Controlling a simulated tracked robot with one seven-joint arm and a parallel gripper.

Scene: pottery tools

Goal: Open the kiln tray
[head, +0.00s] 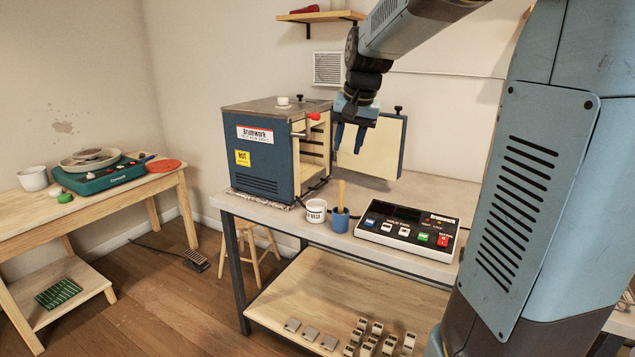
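The blue kiln (262,160) stands on the workbench, with a grey top and yellow and white labels. Its front opening faces right, and the pale door panel (372,148) stands swung open to the right. Pale shelf-like edges (314,152) show inside the opening; I cannot tell which is the tray. A metal handle with a red knob (314,116) is at the opening's upper edge. My gripper (348,150) points down between the opening and the door panel, overlapping the panel in view. Its two blue fingers are apart with nothing visible between them. Most of the kiln's inside is hidden.
A side table (90,210) with a green pottery wheel (100,178) is at left. A wall shelf (322,17) hangs above.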

